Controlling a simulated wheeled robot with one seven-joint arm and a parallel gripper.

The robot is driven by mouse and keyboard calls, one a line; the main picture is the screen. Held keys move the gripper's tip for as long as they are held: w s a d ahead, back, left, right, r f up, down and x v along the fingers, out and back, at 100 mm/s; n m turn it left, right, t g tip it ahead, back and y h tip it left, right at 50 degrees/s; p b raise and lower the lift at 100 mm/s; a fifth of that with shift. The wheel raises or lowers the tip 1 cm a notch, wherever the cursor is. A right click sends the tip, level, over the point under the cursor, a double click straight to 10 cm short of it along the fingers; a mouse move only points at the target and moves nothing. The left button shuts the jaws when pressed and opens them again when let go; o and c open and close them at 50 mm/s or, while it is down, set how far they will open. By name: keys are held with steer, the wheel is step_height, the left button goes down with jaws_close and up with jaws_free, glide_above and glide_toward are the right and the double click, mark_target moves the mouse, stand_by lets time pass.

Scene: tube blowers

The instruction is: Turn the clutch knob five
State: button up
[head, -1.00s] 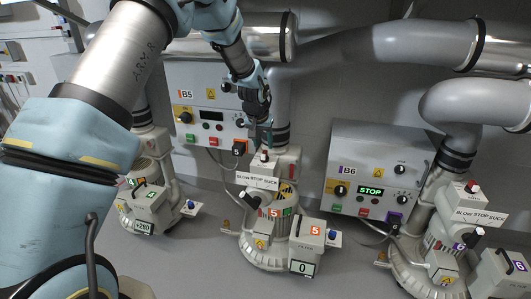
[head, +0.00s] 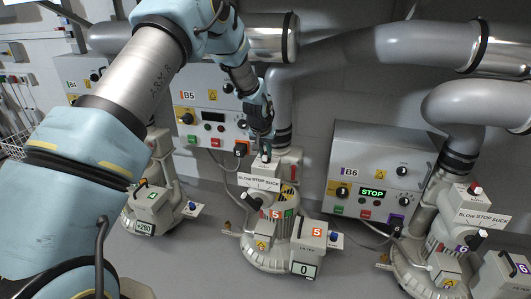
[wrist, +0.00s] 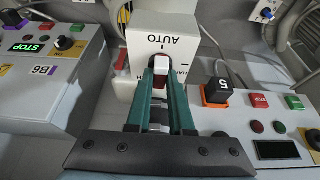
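Blower five (head: 262,250) stands at the middle of the head view, with orange 5 labels. On its top box is a small knob (wrist: 161,62), white with red below it in the wrist view. The box face (wrist: 190,45) reads AUTO, upside down. No label here names the clutch, so I cannot confirm this is the clutch knob. My gripper (wrist: 161,72) points at the box, with one green finger on each side of the knob. I cannot tell whether the fingers touch it. In the head view my gripper (head: 265,155) is right at the box top and covers the knob.
Control box B5 (head: 205,100) is behind my gripper, with an orange-framed plug marked 5 (wrist: 216,92) close to the right finger. Control box B6 (head: 375,170) stands to the right, its display reading STOP. A blower marked 4 (head: 152,205) is to the left. Thick grey pipes (head: 385,50) cross above.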

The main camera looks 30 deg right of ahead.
jaws_close()
steer(key=shift+a+m+p, duration=0.1)
steer(key=shift+m+p, duration=0.2)
steer(key=m+p, duration=0.1)
steer(key=m+g+p, duration=0.1)
steer(key=shift+w+a+r+m+h, duration=0.1)
steer(key=shift+w+r+m+h, duration=0.1)
steer(key=shift+m+h, duration=0.15)
steer(key=m+g, duration=0.1)
steer(key=m, duration=0.1)
steer(key=m+g+p, duration=0.1)
steer(key=m, duration=0.1)
steer(key=shift+w+f+m+h, duration=0.15)
steer(key=shift+w+m+h, duration=0.05)
steer(key=shift+m+h, duration=0.15)
steer(key=m, duration=0.1)
steer(key=m+g, duration=0.1)
steer(key=m, duration=0.1)
steer(key=m+g, duration=0.1)
steer(key=m, duration=0.1)
steer(key=shift+w+f+b, duration=0.15)
steer(key=shift+w+b, duration=0.1)
steer(key=shift+b, duration=0.05)
steer(key=m+g+y+b, duration=0.1)
steer(key=m, duration=0.3)
steer(key=shift+w+m+b, duration=0.15)
steer(key=shift+m+b, duration=0.15)
steer(key=shift+b, duration=0.1)
